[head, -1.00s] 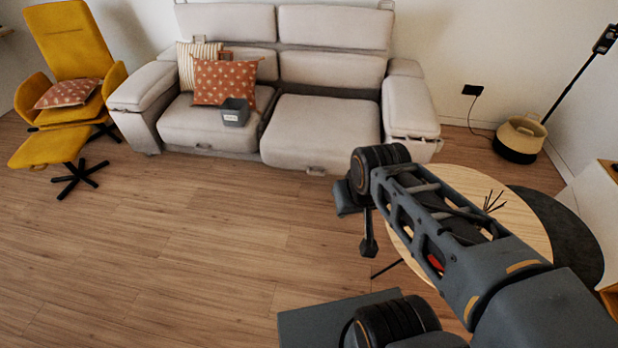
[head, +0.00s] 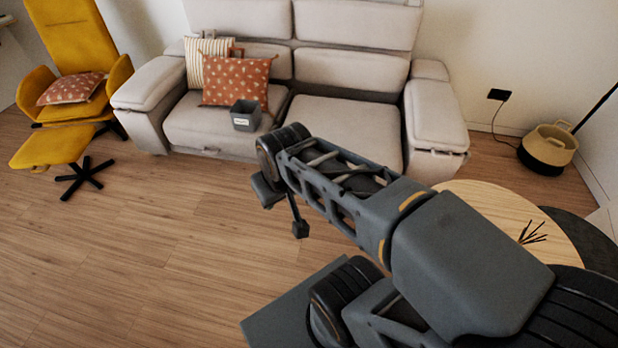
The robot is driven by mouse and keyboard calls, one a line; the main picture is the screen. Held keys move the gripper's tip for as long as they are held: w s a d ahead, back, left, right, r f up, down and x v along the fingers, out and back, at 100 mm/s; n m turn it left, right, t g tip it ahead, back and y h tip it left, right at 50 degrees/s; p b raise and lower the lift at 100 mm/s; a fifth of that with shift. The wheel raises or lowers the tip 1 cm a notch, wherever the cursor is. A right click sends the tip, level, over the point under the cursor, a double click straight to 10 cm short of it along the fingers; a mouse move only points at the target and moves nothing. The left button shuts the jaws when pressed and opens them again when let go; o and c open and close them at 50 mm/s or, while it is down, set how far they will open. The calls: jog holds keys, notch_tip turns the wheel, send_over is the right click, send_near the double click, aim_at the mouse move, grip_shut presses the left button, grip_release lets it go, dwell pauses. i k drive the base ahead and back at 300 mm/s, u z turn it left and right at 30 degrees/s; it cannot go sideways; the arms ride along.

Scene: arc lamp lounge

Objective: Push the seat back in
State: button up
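The light grey two-seat sofa (head: 437,115) stands against the back wall in the head view. Its right seat (head: 345,122) is bare and sticks out further to the front than the left seat (head: 190,122); my arm hides most of its front edge. My gripper (head: 285,210) is at the end of my arm, in front of the sofa and apart from it as far as I can see. Its fingers are seen from behind and the side, so their opening does not show.
A grey box (head: 246,122), an orange patterned cushion (head: 236,82) and a striped cushion (head: 194,66) are on the left seat. A round wooden table (head: 490,205) stands right of my arm. A yellow armchair (head: 75,45) with footstool (head: 52,143) is left. The floor (head: 150,230) between is clear.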

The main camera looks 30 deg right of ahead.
aim_at(372, 130)
jog(key=z, duration=0.4)
jog(key=i, duration=0.95)
jog(key=z, duration=0.75)
